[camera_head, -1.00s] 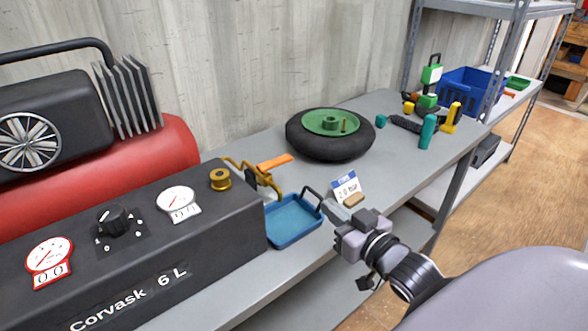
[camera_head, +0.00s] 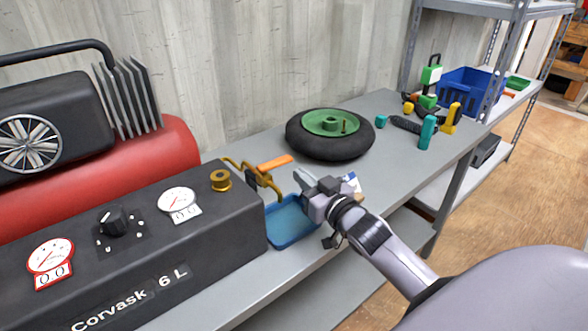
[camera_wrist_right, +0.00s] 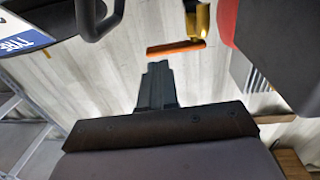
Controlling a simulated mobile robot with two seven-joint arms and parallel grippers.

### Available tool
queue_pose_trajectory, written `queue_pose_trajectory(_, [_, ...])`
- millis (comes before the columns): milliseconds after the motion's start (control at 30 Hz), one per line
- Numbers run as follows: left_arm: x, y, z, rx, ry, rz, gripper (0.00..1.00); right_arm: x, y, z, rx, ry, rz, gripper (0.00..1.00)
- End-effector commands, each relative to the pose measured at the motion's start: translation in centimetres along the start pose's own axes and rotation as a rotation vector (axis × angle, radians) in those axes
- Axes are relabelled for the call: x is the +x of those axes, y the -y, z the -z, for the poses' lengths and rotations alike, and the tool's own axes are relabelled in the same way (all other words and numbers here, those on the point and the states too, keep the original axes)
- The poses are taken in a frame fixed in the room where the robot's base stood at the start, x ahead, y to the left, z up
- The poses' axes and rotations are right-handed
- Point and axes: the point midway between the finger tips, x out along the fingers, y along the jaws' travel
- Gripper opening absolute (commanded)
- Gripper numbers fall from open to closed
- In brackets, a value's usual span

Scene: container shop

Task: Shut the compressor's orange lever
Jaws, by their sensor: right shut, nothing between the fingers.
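The compressor (camera_head: 120,245) stands at the left, a black box with gauges and a red tank behind. Its orange lever (camera_head: 274,163) sticks out to the right from a brass valve (camera_head: 262,177) at the box's right end. In the right wrist view the orange lever (camera_wrist_right: 176,48) shows beyond the fingertips, beside the brass valve (camera_wrist_right: 199,20). My right gripper (camera_head: 303,178) is shut and empty, to the right of the valve and just below the lever's tip in the picture, apart from it. It also shows shut in the right wrist view (camera_wrist_right: 158,68). My left gripper is not in view.
A blue tray (camera_head: 290,222) lies below my right gripper. A black wheel with a green hub (camera_head: 330,135) lies behind it on the grey bench (camera_head: 230,290). A price card (camera_head: 352,183) is partly hidden by my gripper. Several tools and a blue crate (camera_head: 465,90) stand farther right.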

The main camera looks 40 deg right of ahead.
Motion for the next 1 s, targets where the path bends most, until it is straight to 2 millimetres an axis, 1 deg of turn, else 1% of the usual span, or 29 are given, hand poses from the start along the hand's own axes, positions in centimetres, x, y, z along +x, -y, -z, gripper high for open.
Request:
queue_pose_trajectory(33, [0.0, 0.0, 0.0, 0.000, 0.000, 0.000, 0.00, 0.8, -0.1, 0.1, -0.001, -0.002, -0.001, 0.00])
queue_pose_trajectory(100, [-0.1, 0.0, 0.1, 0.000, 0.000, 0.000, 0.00, 1.7, 0.0, 0.1, 0.000, -0.001, 0.000, 0.00])
queue_pose_trajectory(300, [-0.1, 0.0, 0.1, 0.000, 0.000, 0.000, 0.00, 3.5, 0.0, 0.1, 0.001, -0.001, 0.000, 0.00])
queue_pose_trajectory(500, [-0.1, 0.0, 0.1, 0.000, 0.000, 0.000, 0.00, 4.1, 0.0, 0.0, 0.001, -0.001, 0.000, 0.00])
queue_pose_trajectory(833, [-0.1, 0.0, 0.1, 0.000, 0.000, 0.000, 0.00, 4.1, 0.0, 0.0, 0.001, 0.000, 0.000, 0.00])
queue_pose_trajectory(1000, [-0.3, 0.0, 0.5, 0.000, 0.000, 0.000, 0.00, 5.0, -0.2, 0.1, 0.000, 0.000, -0.001, 0.00])
